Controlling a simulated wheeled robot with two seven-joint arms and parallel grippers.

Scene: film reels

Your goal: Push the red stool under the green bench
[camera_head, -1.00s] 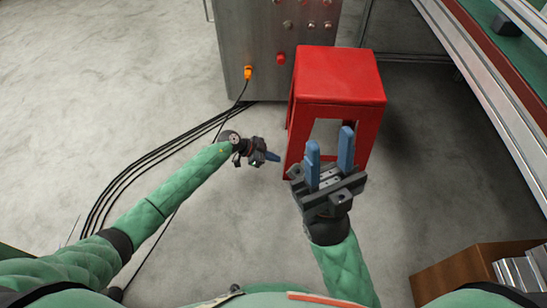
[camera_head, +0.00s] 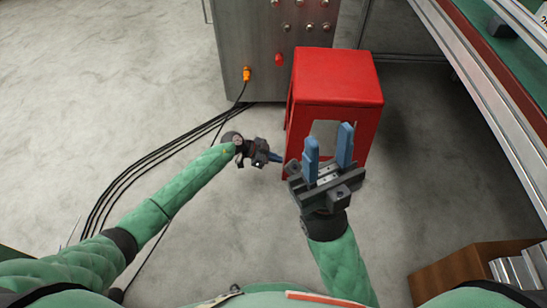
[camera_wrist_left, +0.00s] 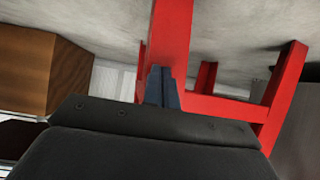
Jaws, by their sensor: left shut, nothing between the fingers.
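The red stool (camera_head: 337,78) stands upright on the floor, in front of a metal cabinet and left of the green bench (camera_head: 520,56). My left gripper (camera_head: 279,158) is shut and empty, low at the stool's left front leg. In the left wrist view its closed fingers (camera_wrist_left: 161,86) overlap a red leg (camera_wrist_left: 170,40); I cannot tell whether they touch it. My right gripper (camera_head: 329,148) is open and empty, with its two blue fingers in front of the stool's near side and covering part of it.
The metal cabinet (camera_head: 265,50) stands close behind the stool, with black cables (camera_head: 150,158) running across the floor to the left. A wooden box (camera_head: 465,268) stands at the lower right. Bare floor (camera_head: 420,140) lies between the stool and the bench's metal frame.

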